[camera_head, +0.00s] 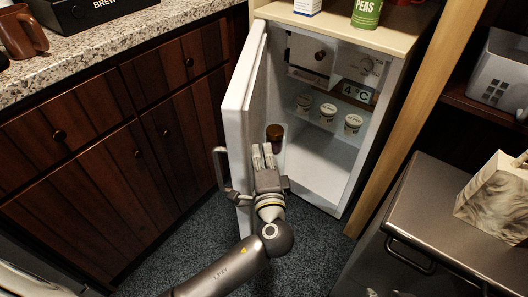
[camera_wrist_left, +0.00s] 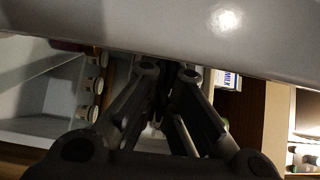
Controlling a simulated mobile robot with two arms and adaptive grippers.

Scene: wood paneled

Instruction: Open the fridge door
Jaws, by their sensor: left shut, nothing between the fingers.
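The small white fridge (camera_head: 340,150) stands in a wooden cabinet, and its door (camera_head: 238,110) is open, swung out to the left. A bar handle (camera_head: 219,168) is on the door's outer side. My left gripper (camera_head: 263,150) is shut and empty, at the inner side of the door, in front of the fridge opening. In the left wrist view its fingers (camera_wrist_left: 165,75) are close to a pale surface (camera_wrist_left: 150,45) that appears to be the door. Whether they touch it I cannot tell. My right gripper is not in view.
Several small tubs (camera_head: 328,111) and a 4°C display (camera_head: 357,91) are inside the fridge. A brown jar (camera_head: 274,132) is by the door. Wooden cabinets (camera_head: 90,170) stand left, a grey cabinet (camera_head: 450,220) right. Dark carpet (camera_head: 310,245) lies clear between them.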

